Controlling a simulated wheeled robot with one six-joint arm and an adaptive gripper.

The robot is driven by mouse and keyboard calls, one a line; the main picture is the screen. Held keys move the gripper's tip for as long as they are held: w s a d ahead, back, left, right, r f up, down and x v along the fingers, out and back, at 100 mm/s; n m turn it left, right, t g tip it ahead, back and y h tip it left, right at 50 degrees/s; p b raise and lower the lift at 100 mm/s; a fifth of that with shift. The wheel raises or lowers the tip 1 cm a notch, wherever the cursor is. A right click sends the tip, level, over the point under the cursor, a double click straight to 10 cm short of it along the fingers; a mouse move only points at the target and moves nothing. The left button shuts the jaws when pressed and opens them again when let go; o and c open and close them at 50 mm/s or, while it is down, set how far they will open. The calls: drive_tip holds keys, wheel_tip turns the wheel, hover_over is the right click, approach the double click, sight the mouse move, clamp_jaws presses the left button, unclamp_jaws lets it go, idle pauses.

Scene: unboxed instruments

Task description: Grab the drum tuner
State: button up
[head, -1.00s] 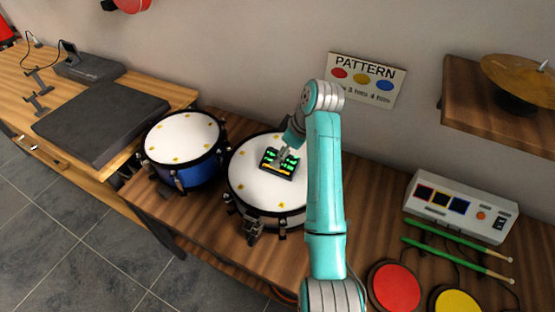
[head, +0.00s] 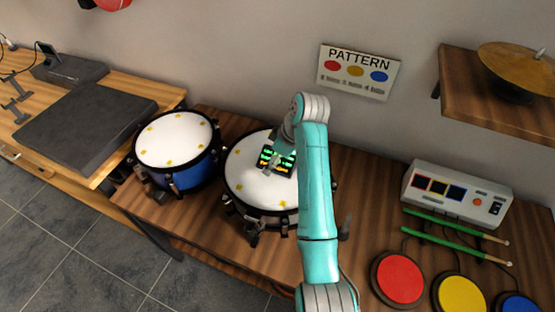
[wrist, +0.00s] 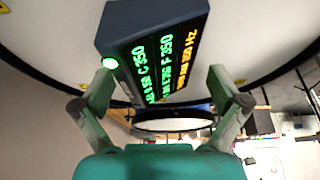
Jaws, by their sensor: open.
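The drum tuner (head: 268,158) is a small dark box with a glowing green and orange display. In the head view it appears on the white head of the right drum (head: 247,188). The wrist view shows the tuner (wrist: 150,30) close up, with green and orange readouts and a round green light. My gripper (wrist: 158,82) is open, its two fingers spread to either side of the tuner's near end. I cannot tell whether they touch it. In the head view my gripper (head: 277,163) is at the tuner, and my wrist partly covers it.
A blue drum (head: 172,140) stands just left. To the right are a white module (head: 456,193), green sticks (head: 445,238) and round pads (head: 400,279). A shelf with a cymbal (head: 525,65) juts out at upper right. A pattern sign (head: 358,72) is on the wall.

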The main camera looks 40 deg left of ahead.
drive_tip(key=shift+f, duration=0.2)
idle(0.3)
drive_tip(key=c, duration=1.3)
drive_tip(key=shift+r, duration=0.15)
